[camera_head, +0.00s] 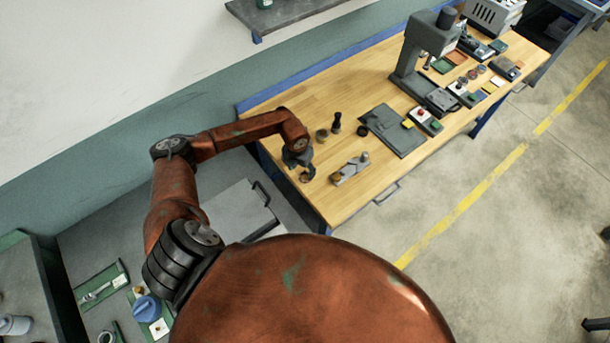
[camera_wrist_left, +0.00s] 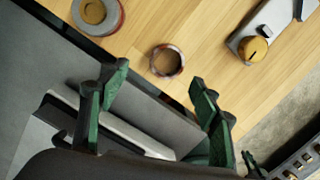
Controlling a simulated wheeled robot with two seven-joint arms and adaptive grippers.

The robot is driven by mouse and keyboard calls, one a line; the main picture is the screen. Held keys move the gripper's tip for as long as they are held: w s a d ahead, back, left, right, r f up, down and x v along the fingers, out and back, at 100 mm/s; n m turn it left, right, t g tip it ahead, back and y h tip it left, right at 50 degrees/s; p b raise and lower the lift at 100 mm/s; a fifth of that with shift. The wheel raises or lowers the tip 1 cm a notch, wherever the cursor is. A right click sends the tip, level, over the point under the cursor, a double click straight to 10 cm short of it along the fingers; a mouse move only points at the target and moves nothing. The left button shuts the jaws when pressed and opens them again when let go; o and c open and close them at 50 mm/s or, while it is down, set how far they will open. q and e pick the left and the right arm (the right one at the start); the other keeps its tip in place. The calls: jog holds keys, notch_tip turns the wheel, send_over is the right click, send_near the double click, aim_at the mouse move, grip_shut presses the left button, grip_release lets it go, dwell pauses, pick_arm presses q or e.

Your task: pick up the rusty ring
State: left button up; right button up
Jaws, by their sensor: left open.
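The rusty ring (camera_wrist_left: 181,64) lies flat on the wooden table (camera_wrist_left: 205,30) near its edge in the left wrist view, dark brown and hollow. In the head view a small ring (camera_head: 307,177) shows at the table's near left end, just below my gripper. My left gripper (camera_head: 298,160) is over that end of the table. In the left wrist view its two green fingers (camera_wrist_left: 156,98) are spread apart and empty, and the ring lies beyond their tips, not between them. My right gripper is in neither view.
A grey disc with a brass centre (camera_wrist_left: 97,12) lies near the ring. A grey metal fixture with a brass knob (camera_head: 349,170), a dark upright post (camera_head: 336,123) and a grey plate (camera_head: 398,136) sit farther right. A grey press (camera_head: 410,62) stands beyond.

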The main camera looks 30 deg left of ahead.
aim_at(305, 178)
pick_arm(q)
jog(key=f, duration=0.1)
jog(key=w+f, duration=0.1)
jog(key=d+f+p, duration=0.1)
jog(key=f, duration=0.1)
jog(key=shift+w, duration=0.4)
jog(key=shift+f, duration=0.2)
jog(key=shift+s+a, duration=0.1)
jog(key=shift+s, duration=0.2)
jog(key=shift+w, duration=0.2)
jog(key=c, duration=0.4)
jog(key=shift+s, duration=0.15)
jog(key=c, duration=0.9)
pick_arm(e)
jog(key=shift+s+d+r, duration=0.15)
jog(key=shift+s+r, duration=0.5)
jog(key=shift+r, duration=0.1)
